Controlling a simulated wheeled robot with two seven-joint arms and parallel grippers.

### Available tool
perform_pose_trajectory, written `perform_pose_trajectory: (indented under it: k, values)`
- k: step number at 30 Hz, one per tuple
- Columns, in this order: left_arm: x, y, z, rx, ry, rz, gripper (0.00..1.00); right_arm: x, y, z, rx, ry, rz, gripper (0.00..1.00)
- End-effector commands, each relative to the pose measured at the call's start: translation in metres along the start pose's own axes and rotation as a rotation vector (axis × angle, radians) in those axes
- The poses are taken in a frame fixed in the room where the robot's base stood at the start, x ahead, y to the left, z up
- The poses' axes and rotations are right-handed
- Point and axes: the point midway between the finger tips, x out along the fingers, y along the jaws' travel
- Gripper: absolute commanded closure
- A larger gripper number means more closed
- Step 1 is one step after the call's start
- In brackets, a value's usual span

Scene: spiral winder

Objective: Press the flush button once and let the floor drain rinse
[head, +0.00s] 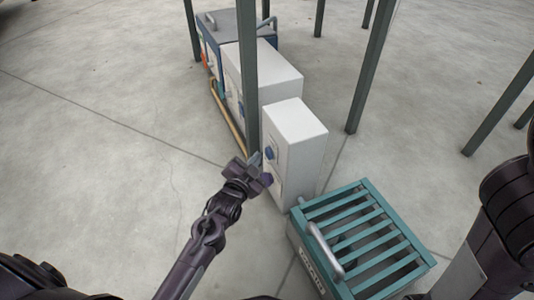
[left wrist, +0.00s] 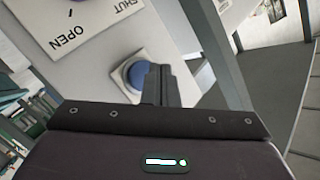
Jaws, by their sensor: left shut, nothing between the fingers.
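In the left wrist view, a round blue button (left wrist: 130,76) sits on a pale square plate on the box's face. My left gripper (head: 262,170) is shut and empty, close in front of that face. In the left wrist view its fingertips (left wrist: 162,72) overlap the button's right edge; I cannot tell whether they touch it. In the head view a blue knob (head: 270,152) shows just above the gripper. My right gripper is out of view. No water is visible at the grate.
An OPEN/SHUT label plate (left wrist: 75,25) lies near the button. A dark green post (head: 248,80) rises right behind my left gripper. A larger white cabinet (head: 275,75) and a yellowish pipe (head: 228,115) are behind. The floor (head: 110,150) at left is clear.

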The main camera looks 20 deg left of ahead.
Motion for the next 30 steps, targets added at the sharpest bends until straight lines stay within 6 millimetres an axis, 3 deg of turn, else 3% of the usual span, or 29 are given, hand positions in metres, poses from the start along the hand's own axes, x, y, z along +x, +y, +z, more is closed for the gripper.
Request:
perform_pose_trajectory:
  k: [30]
  values:
    - [0.0084, 0.0062, -0.0064, 0.0, 0.0, 0.0, 1.0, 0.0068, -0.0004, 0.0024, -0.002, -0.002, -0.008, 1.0]
